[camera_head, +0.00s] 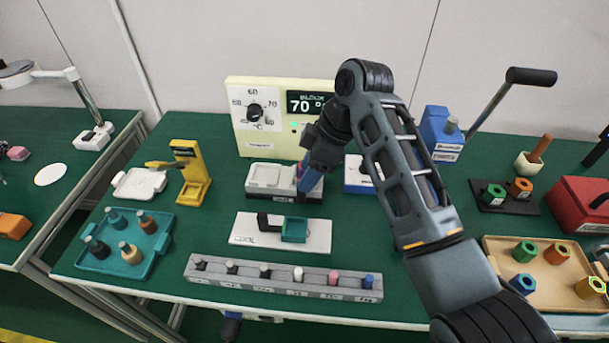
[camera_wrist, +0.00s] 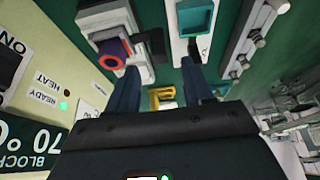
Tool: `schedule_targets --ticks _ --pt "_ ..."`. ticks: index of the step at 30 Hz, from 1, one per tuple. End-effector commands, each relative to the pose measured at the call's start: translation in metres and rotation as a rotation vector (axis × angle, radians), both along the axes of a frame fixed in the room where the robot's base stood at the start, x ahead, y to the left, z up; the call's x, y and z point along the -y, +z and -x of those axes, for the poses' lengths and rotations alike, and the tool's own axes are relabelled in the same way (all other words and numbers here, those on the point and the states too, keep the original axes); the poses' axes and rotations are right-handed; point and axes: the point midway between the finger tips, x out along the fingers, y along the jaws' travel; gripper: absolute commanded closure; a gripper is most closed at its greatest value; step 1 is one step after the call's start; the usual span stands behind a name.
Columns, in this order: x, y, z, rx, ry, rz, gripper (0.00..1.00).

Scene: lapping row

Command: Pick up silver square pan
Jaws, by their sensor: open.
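No pan in view is plainly silver. A small square pan (camera_head: 294,230) with a black handle lies on a white plate in the head view and looks teal; it also shows in the wrist view (camera_wrist: 198,17). A pale grey device (camera_head: 266,177) with a light squarish top stands behind it, before the cream control panel; I cannot tell if that top is a pan. My gripper (camera_head: 305,187) is over this device's right end, pointing down. In the wrist view my gripper (camera_wrist: 158,76) has its two fingers apart. A purple piece with a red ring (camera_wrist: 115,55) shows near one finger.
The cream panel (camera_head: 262,145) stands close behind my gripper. A grey rack (camera_head: 283,278) with several small pegs lies in front. A yellow stand (camera_head: 193,173) and a teal tray (camera_head: 150,262) are at left; a tan tray (camera_head: 500,245) is at right. Green table shows between them.

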Motion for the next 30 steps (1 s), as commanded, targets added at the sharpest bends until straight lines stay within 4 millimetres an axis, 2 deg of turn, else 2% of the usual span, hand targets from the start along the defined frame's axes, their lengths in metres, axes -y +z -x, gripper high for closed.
schedule_targets --ticks 10,14,20,30 --pt "-0.013 -0.042 0.0 -0.002 0.0 0.0 0.49" --pt "-0.017 -0.05 0.0 0.001 0.0 -0.001 0.49" --pt "-0.017 -0.051 0.0 0.001 0.0 -0.001 0.49" --pt "-0.017 -0.05 -0.001 0.002 -0.001 -0.001 0.8"
